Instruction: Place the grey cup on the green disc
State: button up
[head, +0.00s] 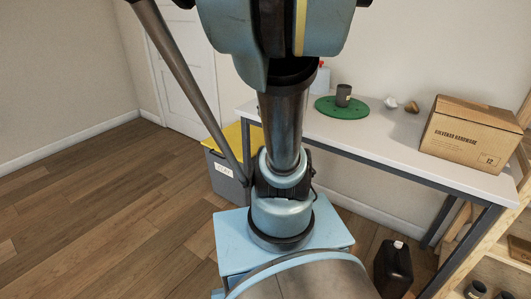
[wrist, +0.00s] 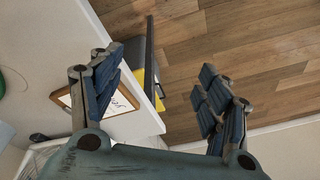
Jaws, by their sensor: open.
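The grey cup (head: 343,95) stands upright on the green disc (head: 325,106), which lies on the white table in the head view. My gripper (wrist: 158,78) shows only in the wrist view. Its two fingers are wide apart with nothing between them. It hangs above the table's edge and the floor, clear of the cup. The cup is not seen in the wrist view. My own arm blocks the middle of the head view.
The white table (head: 398,150) also carries a cardboard box (head: 470,133) at right and small pale and brown pieces (head: 401,105) beside the disc. A grey bin with a yellow lid (head: 226,172) stands left of the table. A black canister (head: 394,268) stands on the floor. Open floor lies left.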

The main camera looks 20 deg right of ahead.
jog(key=s+a+f+m+h, duration=0.1)
jog(key=s+a+f, duration=0.4)
jog(key=s+f, duration=0.4)
jog(key=shift+s+a+f, duration=0.25)
jog(key=shift+a+f, duration=0.1)
jog(key=shift+f, duration=0.05)
jog(key=shift+w+f, duration=0.2)
jog(key=shift+w, duration=0.2)
dwell(1.2)
